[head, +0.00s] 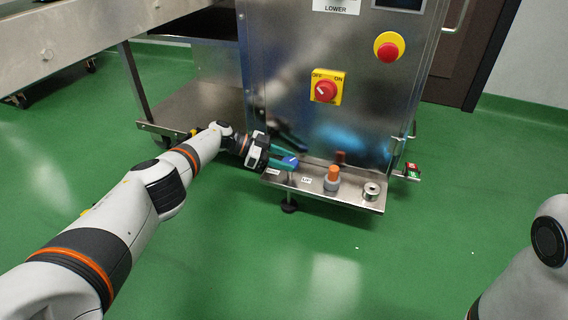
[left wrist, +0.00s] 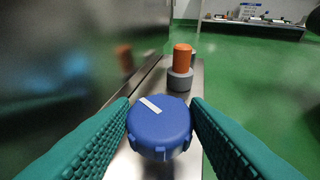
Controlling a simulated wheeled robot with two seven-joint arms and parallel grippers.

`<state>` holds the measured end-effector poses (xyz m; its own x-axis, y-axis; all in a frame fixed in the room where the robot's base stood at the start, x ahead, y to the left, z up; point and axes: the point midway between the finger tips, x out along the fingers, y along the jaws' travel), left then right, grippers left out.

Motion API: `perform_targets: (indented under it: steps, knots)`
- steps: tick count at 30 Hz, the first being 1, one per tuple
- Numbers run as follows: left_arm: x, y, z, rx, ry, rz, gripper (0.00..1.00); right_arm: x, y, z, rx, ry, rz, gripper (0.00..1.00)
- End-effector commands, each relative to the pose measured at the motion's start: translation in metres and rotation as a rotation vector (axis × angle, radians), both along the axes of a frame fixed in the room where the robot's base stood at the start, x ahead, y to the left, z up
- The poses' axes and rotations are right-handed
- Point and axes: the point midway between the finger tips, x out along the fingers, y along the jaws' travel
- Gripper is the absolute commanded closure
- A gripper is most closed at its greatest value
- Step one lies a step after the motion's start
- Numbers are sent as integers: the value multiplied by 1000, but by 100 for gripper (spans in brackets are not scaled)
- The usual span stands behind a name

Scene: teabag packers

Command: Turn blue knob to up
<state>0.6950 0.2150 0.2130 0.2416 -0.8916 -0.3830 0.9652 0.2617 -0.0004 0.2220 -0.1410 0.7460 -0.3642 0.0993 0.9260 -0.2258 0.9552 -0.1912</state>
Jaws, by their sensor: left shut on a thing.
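The blue knob (left wrist: 160,130) sits on a narrow metal shelf. In the left wrist view a white line on its top runs from near the middle toward the upper left. My left gripper has green ribbed fingers, one on each side of the knob, and is shut on it. In the head view the left gripper (head: 284,162) is at the left end of the shelf and the blue knob (head: 290,160) shows only partly between its fingers. My right gripper is out of view.
The metal shelf (head: 345,200) sticks out from a steel cabinet (head: 300,50). On it stand an orange-topped grey knob (head: 332,178) and a metal spool-like part (head: 371,190). The cabinet has a red rotary switch (head: 326,90) and red stop button (head: 388,47). Green floor in front is clear.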

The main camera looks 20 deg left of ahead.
Motion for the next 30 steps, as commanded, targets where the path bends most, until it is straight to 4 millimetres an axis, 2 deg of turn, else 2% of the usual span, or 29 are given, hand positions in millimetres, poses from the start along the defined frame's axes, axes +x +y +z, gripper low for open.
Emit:
perform_targets:
  steps: [9, 10, 13, 14, 23, 26, 30]
  knots:
    - [1, -1, 1, 0, -4, 1, 81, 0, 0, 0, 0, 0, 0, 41]
    - [1, -1, 1, 0, -4, 1, 55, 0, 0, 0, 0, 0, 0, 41]
    - [1, -1, 1, -1, -4, 1, 38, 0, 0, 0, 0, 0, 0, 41]
    - [1, -1, 1, 0, -2, 0, 36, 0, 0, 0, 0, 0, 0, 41]
    - [0, 1, 2, 0, -1, 0, 36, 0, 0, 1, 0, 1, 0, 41]
    - [-2, 9, 6, 0, 0, 1, 36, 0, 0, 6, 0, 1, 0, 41]
    - [-8, 32, 17, 1, -2, 2, 36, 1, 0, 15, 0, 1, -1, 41]
